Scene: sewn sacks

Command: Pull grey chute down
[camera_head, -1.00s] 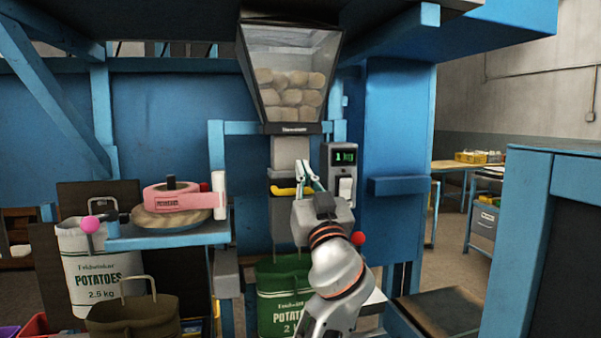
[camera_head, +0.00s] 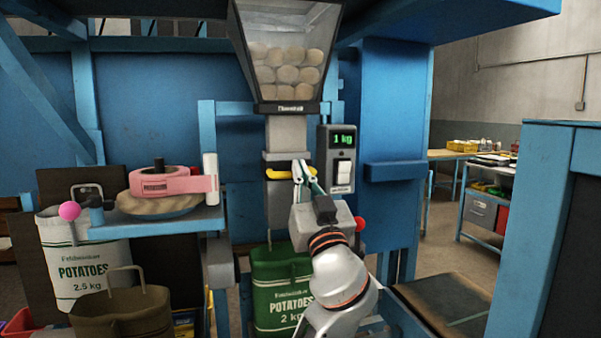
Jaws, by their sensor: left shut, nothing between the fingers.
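The grey chute (camera_head: 280,205) hangs under the clear-fronted hopper (camera_head: 295,58), which holds potatoes. A yellow handle (camera_head: 276,174) crosses the chute's front. My left gripper (camera_head: 301,168) is shut, with its fingertips in front of the right part of this handle. Nothing is held between the fingers, and I cannot tell whether they touch the handle. The gripper hides part of the chute's right side. A green sack (camera_head: 278,290) marked POTATOES 2 kg stands below the chute, partly hidden by my left arm. My right gripper is not in view.
A scale box (camera_head: 343,158) showing 1 kg is close to the right of the gripper. A shelf (camera_head: 150,229) with a pink tape roll (camera_head: 172,182) is left. A white sack (camera_head: 85,268) and a brown sack (camera_head: 122,314) stand lower left. A blue cabinet (camera_head: 530,230) is right.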

